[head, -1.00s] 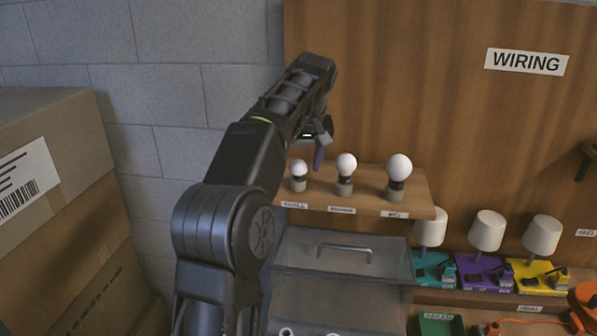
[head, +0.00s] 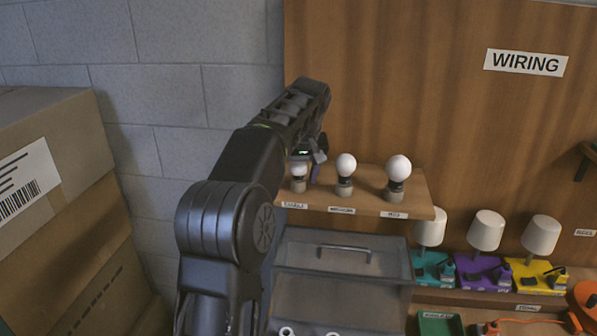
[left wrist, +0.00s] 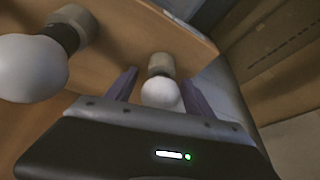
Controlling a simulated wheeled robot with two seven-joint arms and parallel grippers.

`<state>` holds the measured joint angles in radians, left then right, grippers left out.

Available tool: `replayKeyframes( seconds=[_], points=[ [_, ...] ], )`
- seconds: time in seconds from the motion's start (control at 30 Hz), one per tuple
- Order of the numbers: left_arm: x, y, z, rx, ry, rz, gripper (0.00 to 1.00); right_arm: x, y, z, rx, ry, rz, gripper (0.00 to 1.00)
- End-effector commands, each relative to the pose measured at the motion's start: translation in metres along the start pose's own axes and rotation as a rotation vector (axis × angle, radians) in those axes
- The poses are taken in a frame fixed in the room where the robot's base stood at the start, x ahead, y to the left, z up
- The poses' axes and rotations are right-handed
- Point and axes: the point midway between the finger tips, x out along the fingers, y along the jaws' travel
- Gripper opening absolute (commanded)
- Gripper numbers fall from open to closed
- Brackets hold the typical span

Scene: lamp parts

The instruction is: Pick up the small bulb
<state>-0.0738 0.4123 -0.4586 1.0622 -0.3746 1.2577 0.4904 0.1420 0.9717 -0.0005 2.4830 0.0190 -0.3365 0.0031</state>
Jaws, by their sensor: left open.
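The small bulb (head: 299,170) stands upright in its grey holder at the left end of the wooden shelf (head: 362,205). My left gripper (head: 311,172) is lowered over it from above and hides the top of the bulb in the head view. In the left wrist view the small bulb (left wrist: 160,92) sits between the two open fingers (left wrist: 157,88), with a gap seen on each side. My left gripper is open and holds nothing. My right gripper is not in view.
The medium bulb (head: 346,165) stands close to the right of my gripper, and the big bulb (head: 398,168) stands beyond it. A wooden back panel (head: 440,100) rises behind the shelf. A grey lidded box (head: 345,265) is below. Cardboard boxes (head: 60,220) stand at left.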

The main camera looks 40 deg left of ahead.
Motion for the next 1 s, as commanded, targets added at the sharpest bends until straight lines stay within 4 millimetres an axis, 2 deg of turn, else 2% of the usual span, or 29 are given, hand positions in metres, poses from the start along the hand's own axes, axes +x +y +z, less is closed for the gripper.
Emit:
replayKeyframes(
  seconds=[0.07,0.7,1.0],
  points=[
    [-0.0002,0.0000,-0.0001,0.000,0.000,0.000,0.58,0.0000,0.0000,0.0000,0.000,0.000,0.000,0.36],
    [-0.0002,-0.0001,0.0000,0.000,0.000,0.000,0.06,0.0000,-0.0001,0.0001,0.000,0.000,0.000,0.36],
    [-0.0010,-0.0001,-0.0005,0.000,0.000,0.000,0.06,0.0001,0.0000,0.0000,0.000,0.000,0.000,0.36]
  ],
)
